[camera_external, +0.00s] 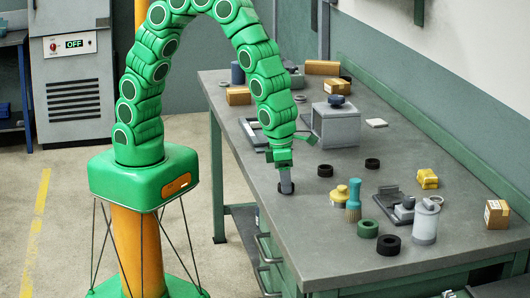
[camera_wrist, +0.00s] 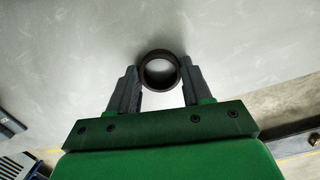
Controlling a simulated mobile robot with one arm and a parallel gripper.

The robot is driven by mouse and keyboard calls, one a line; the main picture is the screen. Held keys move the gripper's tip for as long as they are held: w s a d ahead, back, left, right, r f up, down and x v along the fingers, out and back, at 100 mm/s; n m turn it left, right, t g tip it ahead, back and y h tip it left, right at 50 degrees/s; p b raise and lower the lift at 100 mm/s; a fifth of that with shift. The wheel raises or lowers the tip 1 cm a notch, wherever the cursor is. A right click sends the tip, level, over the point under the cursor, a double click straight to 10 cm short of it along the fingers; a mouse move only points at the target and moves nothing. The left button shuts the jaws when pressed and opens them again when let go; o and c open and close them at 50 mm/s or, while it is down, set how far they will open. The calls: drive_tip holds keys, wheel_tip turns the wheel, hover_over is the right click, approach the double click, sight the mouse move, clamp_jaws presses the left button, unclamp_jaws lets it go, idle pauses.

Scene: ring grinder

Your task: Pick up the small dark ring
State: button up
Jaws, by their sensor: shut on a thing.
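The small dark ring (camera_wrist: 160,54) sits between the two fingers of my gripper (camera_wrist: 160,72) in the wrist view, its open hole facing the camera. The fingers are shut on its left and right sides. In the external view my gripper (camera_external: 286,185) points down at the left edge of the workbench, and the ring shows only as a dark patch around the fingertips. I cannot tell whether the ring touches the bench top or is slightly above it.
Two dark rings (camera_external: 325,170) (camera_external: 372,163) lie right of my gripper. A larger black ring (camera_external: 388,244) and a green ring (camera_external: 367,228) lie nearer the front. A yellow-topped piece (camera_external: 340,196), a brush (camera_external: 354,203) and a grey canister (camera_external: 425,222) stand nearby. A grey box (camera_external: 335,125) stands behind.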

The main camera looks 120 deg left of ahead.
drive_tip(key=shift+r, duration=0.45)
wheel_tip(320, 180, up, 2)
drive_tip(key=shift+r, duration=0.15)
drive_tip(key=shift+s+d+r, duration=0.1)
drive_tip(key=shift+s+r, duration=1.55)
drive_tip(key=shift+s, duration=0.65)
drive_tip(key=shift+s+d+r, duration=0.1)
drive_tip(key=shift+s+r, duration=1.5)
drive_tip(key=shift+s, duration=0.75)
drive_tip(key=shift+s+d+r, duration=0.1)
drive_tip(key=shift+s+r, duration=1.55)
drive_tip(key=shift+s, duration=0.65)
drive_tip(key=shift+r, duration=0.1)
